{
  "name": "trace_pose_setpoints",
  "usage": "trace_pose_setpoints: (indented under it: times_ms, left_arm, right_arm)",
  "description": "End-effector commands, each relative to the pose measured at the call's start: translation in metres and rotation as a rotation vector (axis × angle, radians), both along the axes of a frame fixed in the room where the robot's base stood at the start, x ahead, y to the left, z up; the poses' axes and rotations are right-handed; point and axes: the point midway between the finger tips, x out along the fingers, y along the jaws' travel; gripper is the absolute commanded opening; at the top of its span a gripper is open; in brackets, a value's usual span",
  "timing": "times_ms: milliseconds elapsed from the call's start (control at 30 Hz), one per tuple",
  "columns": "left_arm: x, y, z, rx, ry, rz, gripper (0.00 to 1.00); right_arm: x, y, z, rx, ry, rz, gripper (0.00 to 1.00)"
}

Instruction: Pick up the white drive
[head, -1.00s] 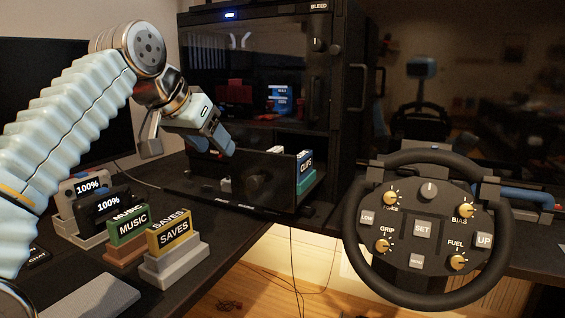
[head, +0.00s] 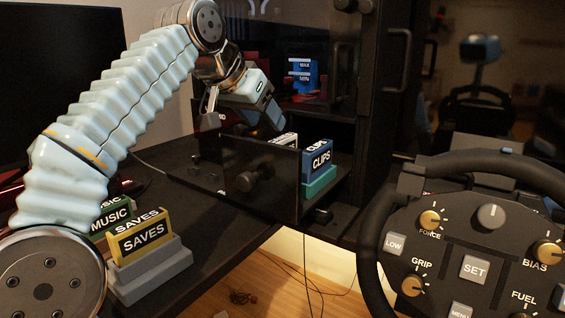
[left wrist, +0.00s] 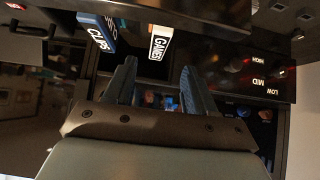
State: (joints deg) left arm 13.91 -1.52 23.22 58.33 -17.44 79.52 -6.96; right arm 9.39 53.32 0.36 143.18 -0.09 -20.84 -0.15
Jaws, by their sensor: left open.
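The white drive, labelled GAMES (left wrist: 161,42), stands in the open drawer in the left wrist view, beside the blue CLIPS drive (left wrist: 97,32). In the head view only the top of the white drive (head: 285,139) shows above the dark drawer front, left of the blue CLIPS drive (head: 317,156). My left gripper (head: 272,122) is open and points down over the drawer, close to the white drive. In the left wrist view its two fingers (left wrist: 158,80) are spread apart, with the white drive just ahead of their tips, not between them. My right gripper is not in view.
The drawer front (head: 270,182) stands out from the black cabinet, with a knob on it. The yellow SAVES drive (head: 145,236) and green MUSIC drive (head: 108,220) stand in holders on the desk. The racing wheel (head: 384,225) is at the right.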

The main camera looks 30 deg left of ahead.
Motion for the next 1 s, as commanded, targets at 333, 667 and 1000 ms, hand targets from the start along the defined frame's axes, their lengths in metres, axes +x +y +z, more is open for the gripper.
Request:
trace_pose_setpoints:
  times_ms: [333, 667, 1000]
  left_arm:
    - [0.021, -0.002, -0.026, 0.0, 0.002, 0.0, 0.55]
    - [0.048, -0.006, -0.053, -0.001, -0.001, 0.002, 0.55]
    - [0.047, -0.006, -0.052, -0.001, -0.001, 0.001, 0.25]
  right_arm:
    - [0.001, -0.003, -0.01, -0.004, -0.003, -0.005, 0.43]
    - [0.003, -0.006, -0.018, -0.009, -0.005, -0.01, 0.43]
    - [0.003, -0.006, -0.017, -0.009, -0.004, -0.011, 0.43]
